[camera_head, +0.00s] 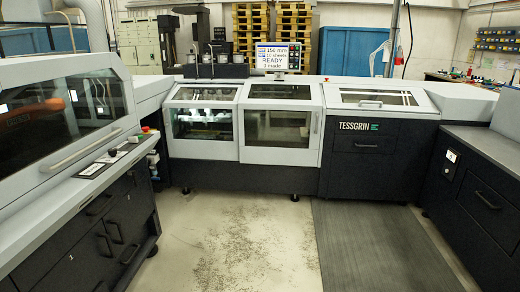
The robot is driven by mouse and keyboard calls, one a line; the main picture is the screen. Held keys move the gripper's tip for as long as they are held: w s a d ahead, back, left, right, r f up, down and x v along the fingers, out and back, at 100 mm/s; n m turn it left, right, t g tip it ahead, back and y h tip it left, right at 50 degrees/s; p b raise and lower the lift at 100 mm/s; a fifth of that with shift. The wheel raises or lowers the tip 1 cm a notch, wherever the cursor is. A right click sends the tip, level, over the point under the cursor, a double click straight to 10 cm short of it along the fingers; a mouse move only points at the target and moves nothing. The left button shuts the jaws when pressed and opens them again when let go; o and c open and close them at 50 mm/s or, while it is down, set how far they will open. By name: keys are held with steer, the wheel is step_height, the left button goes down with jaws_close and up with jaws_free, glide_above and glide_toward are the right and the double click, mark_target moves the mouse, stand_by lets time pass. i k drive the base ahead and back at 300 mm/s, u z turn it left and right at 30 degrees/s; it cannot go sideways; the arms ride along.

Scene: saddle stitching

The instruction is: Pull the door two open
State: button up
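Two windowed doors with light frames stand side by side on the middle machine. The left door (203,146) shows bright parts behind its glass. The right door (280,156) has a darker window and a thin upright handle (315,122) near its right edge. Both doors look closed. I see no readable number on either, so which one is door two cannot be told from markings. My gripper and arm are not in view.
A screen (273,57) above the doors reads READY. A large covered unit (65,150) stands at left and a dark cabinet (485,205) at right. The speckled floor (240,240) and grey mat (375,245) before the machine are clear. Pallets (293,25) stand behind.

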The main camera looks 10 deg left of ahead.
mark_target(122, 222)
steer(key=u, duration=0.35)
steer(key=i, duration=1.45)
steer(key=u, duration=0.85)
steer(key=i, duration=0.55)
steer(key=u, duration=0.85)
steer(key=i, duration=0.55)
steer(key=u, duration=0.85)
steer(key=i, duration=1)
steer(key=u, duration=0.2)
